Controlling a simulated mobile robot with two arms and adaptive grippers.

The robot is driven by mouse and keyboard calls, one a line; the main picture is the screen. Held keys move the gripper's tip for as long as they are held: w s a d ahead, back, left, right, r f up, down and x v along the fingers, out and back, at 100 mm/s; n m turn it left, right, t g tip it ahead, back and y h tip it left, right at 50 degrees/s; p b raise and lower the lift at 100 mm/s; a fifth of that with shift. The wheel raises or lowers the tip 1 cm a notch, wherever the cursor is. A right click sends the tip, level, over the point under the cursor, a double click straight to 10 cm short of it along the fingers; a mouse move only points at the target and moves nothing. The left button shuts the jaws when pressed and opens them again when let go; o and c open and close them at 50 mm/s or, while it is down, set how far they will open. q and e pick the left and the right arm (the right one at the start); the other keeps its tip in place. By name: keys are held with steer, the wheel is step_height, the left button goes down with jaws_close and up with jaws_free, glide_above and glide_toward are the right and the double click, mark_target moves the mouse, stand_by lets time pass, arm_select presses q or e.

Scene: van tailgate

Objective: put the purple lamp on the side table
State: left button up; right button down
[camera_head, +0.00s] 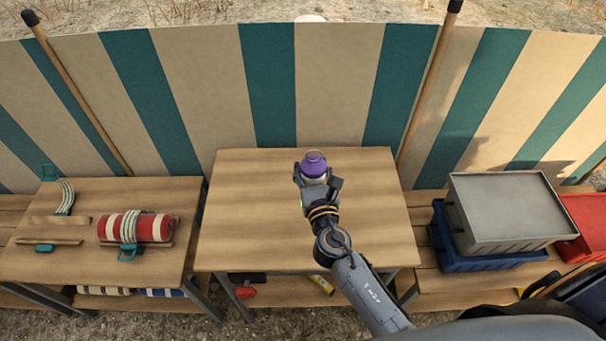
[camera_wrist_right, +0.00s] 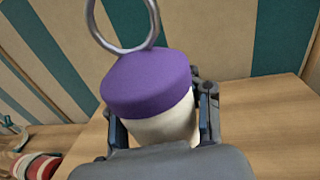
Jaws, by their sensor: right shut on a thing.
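The purple lamp (camera_head: 314,164) has a purple cap, a pale body and a metal ring on top. My right gripper (camera_head: 317,180) is shut on it over the middle table (camera_head: 250,220). In the right wrist view the lamp (camera_wrist_right: 150,90) stands roughly upright between the two fingers of the right gripper (camera_wrist_right: 160,122), its ring up. Its base is hidden behind the gripper, so I cannot tell whether it touches the tabletop. My left gripper is not in view.
A left table (camera_head: 90,262) holds a red and white striped roll (camera_head: 160,228) and straps. At right, a grey crate (camera_head: 507,205) sits on a blue crate (camera_head: 480,258), beside a red crate (camera_head: 588,225). A striped windbreak (camera_head: 330,80) stands behind. The middle tabletop is otherwise clear.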

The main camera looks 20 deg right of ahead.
steer(key=shift+w+a+f+b, duration=0.1)
steer(key=shift+w+f+b, duration=0.65)
steer(key=shift+f, duration=0.65)
steer(key=shift+w+f+b, duration=0.6)
steer(key=shift+w+f, duration=0.1)
steer(key=shift+f, duration=0.75)
steer(key=shift+w+a+f+b, duration=0.1)
steer(key=shift+w+f+b, duration=0.65)
steer(key=shift+f, duration=0.65)
steer(key=shift+f, duration=0.1)
steer(key=shift+f, duration=0.15)
steer(key=c, duration=0.6)
jaws_free()
steer(key=shift+r, duration=0.25)
steer(key=s, duration=0.4)
steer(key=s+a, duration=0.1)
steer(key=s, duration=0.7)
steer(key=shift+a+b, duration=0.2)
steer(key=shift+b, duration=0.15)
